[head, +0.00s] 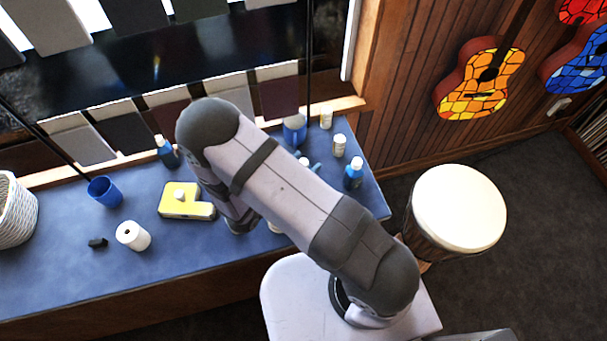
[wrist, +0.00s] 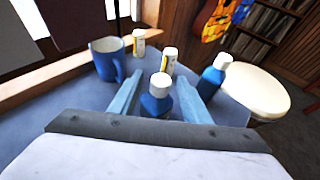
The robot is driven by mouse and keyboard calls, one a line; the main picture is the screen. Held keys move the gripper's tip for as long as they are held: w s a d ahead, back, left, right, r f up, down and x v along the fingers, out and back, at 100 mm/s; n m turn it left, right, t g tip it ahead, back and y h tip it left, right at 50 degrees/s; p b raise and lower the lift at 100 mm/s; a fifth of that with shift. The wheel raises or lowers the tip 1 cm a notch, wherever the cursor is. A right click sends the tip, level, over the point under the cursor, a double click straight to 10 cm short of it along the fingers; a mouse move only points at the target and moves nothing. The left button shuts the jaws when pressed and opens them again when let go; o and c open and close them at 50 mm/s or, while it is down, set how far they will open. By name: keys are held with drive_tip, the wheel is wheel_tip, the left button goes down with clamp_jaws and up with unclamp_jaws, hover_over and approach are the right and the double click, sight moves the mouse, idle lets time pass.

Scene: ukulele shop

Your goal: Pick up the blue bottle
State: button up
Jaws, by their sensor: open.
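A blue bottle (wrist: 156,104) with a white cap stands upright between the two light-blue fingers of my gripper (wrist: 160,78) in the wrist view. The fingers are open, one on each side, and I cannot tell if either touches it. Its lower part is hidden behind the gripper body. In the head view my arm hides most of the gripper and of this bottle; only a white cap (head: 304,161) shows beside the arm. A second blue bottle (head: 353,175) stands at the counter's right; it also shows in the wrist view (wrist: 211,80). A third blue bottle (head: 167,153) stands at the back left.
Close by stand a blue mug (head: 294,131) and two white bottles (head: 339,147) (head: 326,119). Farther left on the blue counter (head: 60,270) are a blue cup (head: 104,193), a yellow object (head: 180,203), a white roll (head: 132,236) and a basket (head: 15,212). A drum (head: 459,208) stands right.

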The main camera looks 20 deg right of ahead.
drive_tip(key=shift+c, duration=0.5)
clamp_jaws()
drive_tip(key=shift+r, duration=0.1)
drive_tip(key=shift+r+b, duration=0.35)
drive_tip(key=shift+r, duration=4.6)
